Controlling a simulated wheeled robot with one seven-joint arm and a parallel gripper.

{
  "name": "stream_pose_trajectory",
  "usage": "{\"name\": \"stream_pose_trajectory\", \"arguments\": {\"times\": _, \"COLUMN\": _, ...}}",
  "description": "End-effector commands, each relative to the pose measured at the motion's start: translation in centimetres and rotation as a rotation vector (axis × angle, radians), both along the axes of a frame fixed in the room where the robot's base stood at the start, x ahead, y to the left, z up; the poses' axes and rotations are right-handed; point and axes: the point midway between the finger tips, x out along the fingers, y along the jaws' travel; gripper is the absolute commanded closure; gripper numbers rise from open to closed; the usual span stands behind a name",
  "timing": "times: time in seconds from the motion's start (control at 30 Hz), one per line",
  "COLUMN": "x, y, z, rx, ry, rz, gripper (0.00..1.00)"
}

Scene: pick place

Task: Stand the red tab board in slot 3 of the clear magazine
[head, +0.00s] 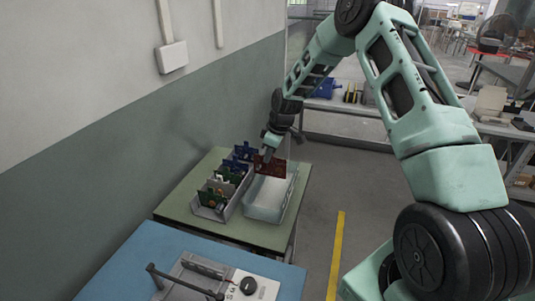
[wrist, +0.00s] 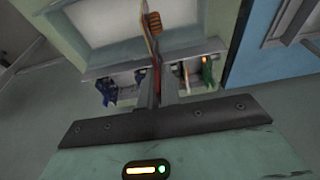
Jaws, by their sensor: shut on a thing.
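In the wrist view, the board (wrist: 153,33) shows nearly edge-on, standing out from between the fingers of my gripper (wrist: 161,88).
A blue table (head: 125,262) with a grey fixture is nearer. The wall runs along the left.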

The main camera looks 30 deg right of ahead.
Motion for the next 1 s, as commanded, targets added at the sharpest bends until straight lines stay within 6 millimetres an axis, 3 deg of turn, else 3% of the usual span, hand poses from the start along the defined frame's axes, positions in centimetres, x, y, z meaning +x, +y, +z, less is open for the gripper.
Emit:
{"name": "stream_pose_trajectory", "arguments": {"times": 0.63, "x": 0.0, "y": 0.0, "z": -5.8, "rx": 0.000, "ry": 0.000, "rz": 0.000, "gripper": 1.00}}
{"name": "stream_pose_trajectory", "arguments": {"times": 1.0, "x": -0.1, "y": -0.1, "z": -6.0, "rx": -0.001, "ry": -0.001, "rz": 0.000, "gripper": 1.00}}
